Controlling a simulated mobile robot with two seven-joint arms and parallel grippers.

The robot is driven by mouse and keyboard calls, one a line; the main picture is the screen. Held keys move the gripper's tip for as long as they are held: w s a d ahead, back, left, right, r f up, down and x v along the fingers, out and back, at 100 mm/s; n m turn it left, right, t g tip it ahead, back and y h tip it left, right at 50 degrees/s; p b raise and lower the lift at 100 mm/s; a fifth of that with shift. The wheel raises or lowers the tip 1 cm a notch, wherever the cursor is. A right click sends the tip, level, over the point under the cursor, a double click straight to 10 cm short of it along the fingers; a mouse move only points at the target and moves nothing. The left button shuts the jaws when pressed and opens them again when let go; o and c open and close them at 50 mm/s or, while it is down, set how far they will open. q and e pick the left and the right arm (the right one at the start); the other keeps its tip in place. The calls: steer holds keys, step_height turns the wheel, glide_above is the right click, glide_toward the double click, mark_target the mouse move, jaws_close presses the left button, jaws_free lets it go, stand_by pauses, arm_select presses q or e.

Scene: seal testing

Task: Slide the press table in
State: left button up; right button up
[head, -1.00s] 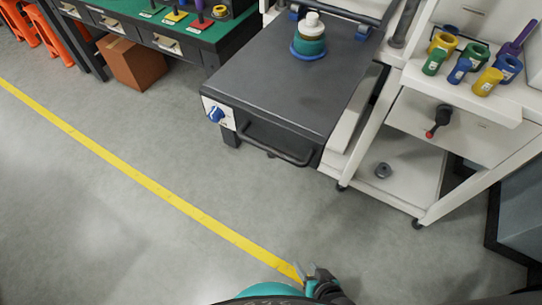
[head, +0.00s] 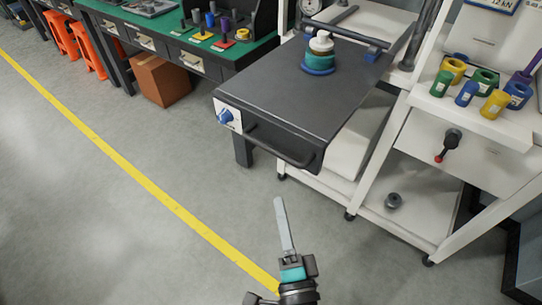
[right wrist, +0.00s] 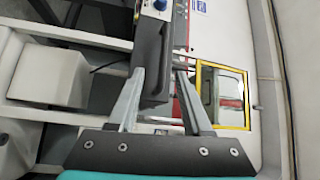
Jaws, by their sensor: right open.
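The press table (head: 300,95) is a dark grey slab pulled out from the white press frame. A handle bar (head: 278,146) runs along its front edge, beside a white panel with a blue knob (head: 225,116). A stack of blue, teal and white round parts (head: 320,55) stands on its rear half. My right gripper (head: 279,204) is below and in front of the handle, apart from it. In the right wrist view the right gripper (right wrist: 160,75) is open and empty, with the dark table front (right wrist: 150,55) ahead between its fingers. My left gripper is not in view.
A shelf at the right holds several coloured cylinders and rings (head: 480,85). A red-tipped lever (head: 448,143) sticks out below it. A green-topped bench (head: 165,25) with a brown box (head: 163,80) stands at the left. The floor in front of the table is clear, with a yellow line (head: 130,170).

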mark_target(270, 147)
steer(key=shift+m, duration=0.3)
steer(key=x, duration=1.5)
steer(key=shift+w+d+r+b, duration=0.1)
steer(key=shift+r+b, duration=0.25)
steer(key=shift+b, duration=0.05)
steer(key=shift+c, duration=0.2)
jaws_close()
stand_by(0.7)
